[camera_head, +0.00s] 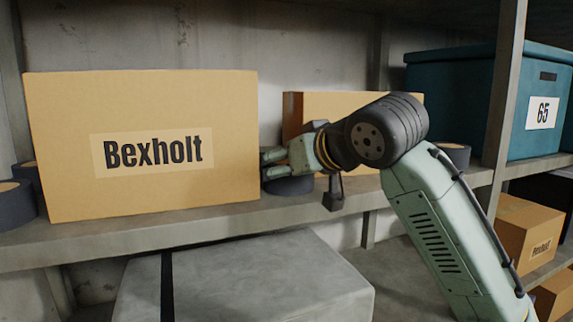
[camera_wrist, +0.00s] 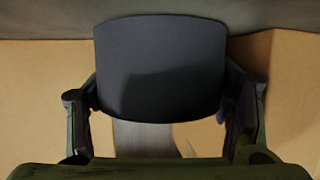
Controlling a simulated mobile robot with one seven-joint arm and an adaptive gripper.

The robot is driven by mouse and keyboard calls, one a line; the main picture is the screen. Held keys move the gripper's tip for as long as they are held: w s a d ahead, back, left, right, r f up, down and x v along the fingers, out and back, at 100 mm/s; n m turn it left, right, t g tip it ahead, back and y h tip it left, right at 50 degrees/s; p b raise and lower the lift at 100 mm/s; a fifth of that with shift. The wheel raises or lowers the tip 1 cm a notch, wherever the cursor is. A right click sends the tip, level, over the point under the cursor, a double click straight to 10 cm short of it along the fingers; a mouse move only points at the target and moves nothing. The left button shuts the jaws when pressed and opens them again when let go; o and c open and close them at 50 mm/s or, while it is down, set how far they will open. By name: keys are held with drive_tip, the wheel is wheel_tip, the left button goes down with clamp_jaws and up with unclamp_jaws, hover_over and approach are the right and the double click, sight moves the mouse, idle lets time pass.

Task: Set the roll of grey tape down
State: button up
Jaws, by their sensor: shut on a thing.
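The roll of grey tape (camera_head: 290,186) is dark grey and sits between the fingers of my gripper (camera_head: 273,164), at the right end of the large Bexholt box. In the wrist view the roll (camera_wrist: 160,65) fills the space between the two fingers of my gripper (camera_wrist: 165,98), one on each side of it. The roll is low over the shelf board (camera_head: 220,222); I cannot tell whether it touches the board. My gripper hides part of it in the head view.
The Bexholt box (camera_head: 200,110) stands close on the left, and another cardboard box (camera_head: 350,105) is behind my wrist. More dark rolls (camera_head: 15,204) lie at the far left, and one (camera_head: 457,156) lies right of my arm. A teal bin (camera_head: 450,95) and a shelf post (camera_head: 502,95) are at right.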

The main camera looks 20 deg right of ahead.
drive_tip(key=o, duration=1)
drive_tip(key=shift+f, duration=0.1)
drive_tip(key=shift+s, duration=0.1)
drive_tip(key=b+v, duration=0.3)
drive_tip(key=v, duration=0.9)
drive_tip(key=shift+b, duration=0.35)
drive_tip(key=shift+a, duration=0.1)
